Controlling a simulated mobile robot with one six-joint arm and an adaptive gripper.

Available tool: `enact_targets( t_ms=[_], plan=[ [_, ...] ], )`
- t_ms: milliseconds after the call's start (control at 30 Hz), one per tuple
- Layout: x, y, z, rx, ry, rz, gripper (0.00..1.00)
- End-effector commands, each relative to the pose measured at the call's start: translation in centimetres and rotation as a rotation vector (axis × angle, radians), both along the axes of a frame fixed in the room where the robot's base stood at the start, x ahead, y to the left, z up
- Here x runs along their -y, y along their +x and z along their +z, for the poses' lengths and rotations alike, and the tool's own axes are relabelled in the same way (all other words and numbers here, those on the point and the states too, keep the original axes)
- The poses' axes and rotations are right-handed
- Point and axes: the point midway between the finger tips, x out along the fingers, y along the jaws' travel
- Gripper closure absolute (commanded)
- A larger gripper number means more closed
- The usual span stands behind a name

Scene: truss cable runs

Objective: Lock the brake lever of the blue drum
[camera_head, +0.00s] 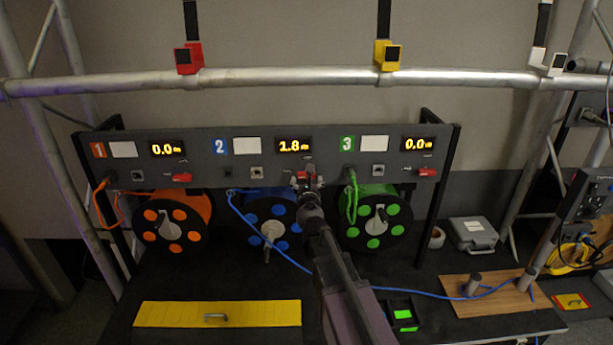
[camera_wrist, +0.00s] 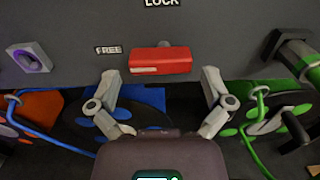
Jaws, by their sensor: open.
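The blue drum (camera_head: 272,226) hangs under panel section 2 in the head view, partly hidden by my arm. Its red brake lever (camera_wrist: 160,60) lies level in the wrist view, beside the FREE label (camera_wrist: 108,50) and below the LOCK label (camera_wrist: 161,3). In the head view the red lever (camera_head: 303,175) shows just above my gripper and is partly covered by it. My gripper (camera_wrist: 160,79) is open and empty, with one finger low on each side of the lever. I cannot tell whether either finger touches it.
An orange drum (camera_head: 172,226) is to the left and a green drum (camera_head: 379,222) to the right, both close by. The blue cable (camera_head: 410,292) runs right to a wooden board (camera_head: 514,306) with posts. A truss pipe (camera_head: 290,76) crosses above the panel.

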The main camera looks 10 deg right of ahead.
Motion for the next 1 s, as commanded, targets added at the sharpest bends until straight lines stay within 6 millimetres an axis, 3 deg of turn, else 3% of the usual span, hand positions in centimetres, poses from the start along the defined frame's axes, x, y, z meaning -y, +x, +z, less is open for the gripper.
enact_targets(
  t_ms=[233,667,867,1000],
  plan=[
    [0.3,2.4,0.0,0.0,0.0,0.001,0.0],
    [0.4,2.8,0.0,0.0,0.0,0.001,0.0],
    [0.4,2.8,0.0,0.0,0.0,0.0,0.59],
    [0.4,2.8,0.0,0.0,0.0,0.0,0.62]
  ],
)
